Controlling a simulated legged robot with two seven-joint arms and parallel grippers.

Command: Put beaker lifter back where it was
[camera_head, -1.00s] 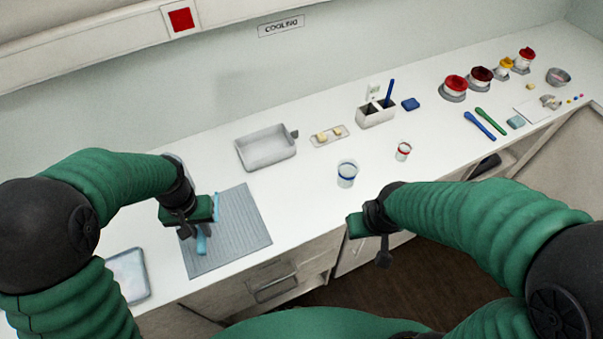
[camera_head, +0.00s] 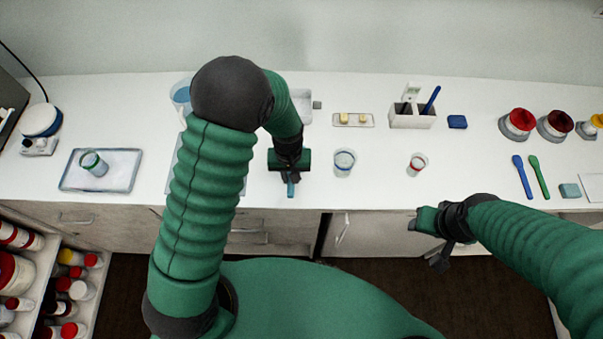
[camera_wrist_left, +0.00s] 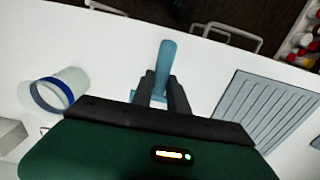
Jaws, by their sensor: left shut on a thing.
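The beaker lifter (camera_head: 291,190) is a light-blue tool, mostly hidden under my left gripper in the head view. In the left wrist view its rounded blue handle (camera_wrist_left: 167,58) sticks out between the fingers. My left gripper (camera_head: 289,176) is shut on it, over the white worktop between the ribbed grey mat and a blue-banded beaker (camera_head: 344,163). The mat shows in the left wrist view (camera_wrist_left: 264,112); my left arm covers much of it in the head view. My right gripper (camera_head: 432,243) hangs in front of the worktop edge, away from the objects; its jaw gap is unclear.
A red-banded beaker (camera_head: 417,164) stands further right. Behind are a small dish with pale pieces (camera_head: 353,120) and a holder (camera_head: 412,117). At left, a tray (camera_head: 128,170) bears a green-banded beaker (camera_head: 94,163). The worktop between the two banded beakers is clear.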

